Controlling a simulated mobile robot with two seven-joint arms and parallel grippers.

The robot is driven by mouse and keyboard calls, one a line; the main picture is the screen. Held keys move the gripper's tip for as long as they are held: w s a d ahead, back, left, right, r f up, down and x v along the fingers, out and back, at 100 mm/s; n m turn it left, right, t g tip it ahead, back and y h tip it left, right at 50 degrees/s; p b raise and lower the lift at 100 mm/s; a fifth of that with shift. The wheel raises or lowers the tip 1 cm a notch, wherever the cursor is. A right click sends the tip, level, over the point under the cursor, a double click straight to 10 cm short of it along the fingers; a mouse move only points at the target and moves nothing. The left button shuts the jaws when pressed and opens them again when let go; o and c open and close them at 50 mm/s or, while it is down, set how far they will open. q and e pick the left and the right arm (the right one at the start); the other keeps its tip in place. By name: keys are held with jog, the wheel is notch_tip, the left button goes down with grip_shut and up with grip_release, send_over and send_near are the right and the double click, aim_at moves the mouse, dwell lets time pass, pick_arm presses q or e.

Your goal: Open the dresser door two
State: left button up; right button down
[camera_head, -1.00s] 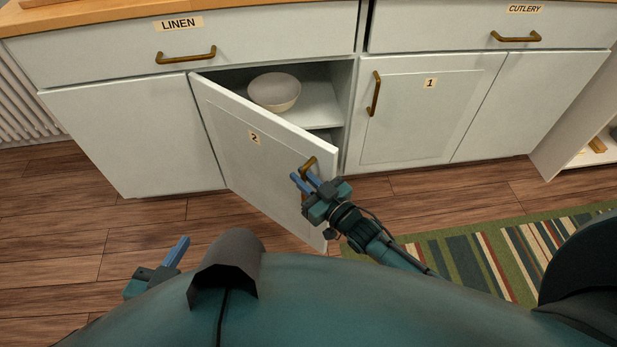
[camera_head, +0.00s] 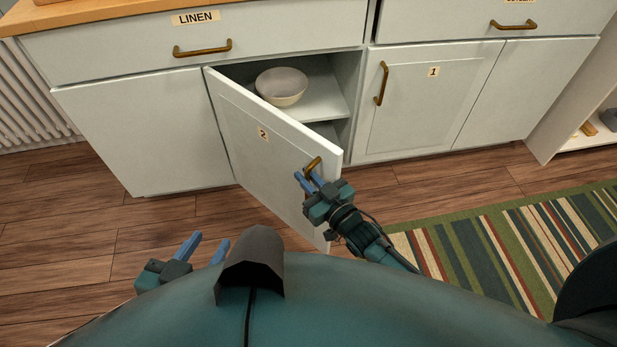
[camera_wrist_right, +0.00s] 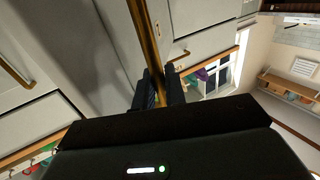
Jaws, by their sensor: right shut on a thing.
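Door two (camera_head: 262,160), a pale grey dresser door with a "2" label, stands partly open, swung out from its left edge. Its brass handle (camera_head: 313,165) is near the free right edge. My right gripper (camera_head: 311,181) is shut on this handle; in the right wrist view the brass bar (camera_wrist_right: 147,40) runs between the two dark fingers (camera_wrist_right: 160,88). My left gripper (camera_head: 207,250) is low at the left, away from the dresser, with its two blue fingers apart and nothing between them.
A white bowl (camera_head: 281,86) sits on the shelf (camera_head: 322,100) behind the open door. Door one (camera_head: 425,100) to the right is closed, as is the linen drawer (camera_head: 195,40). A striped rug (camera_head: 500,245) lies at right; bare wooden floor (camera_head: 80,230) is at left.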

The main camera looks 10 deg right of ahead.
dwell(0.3)
jog(key=c, duration=1.5)
grip_release()
jog(key=shift+c, duration=0.2)
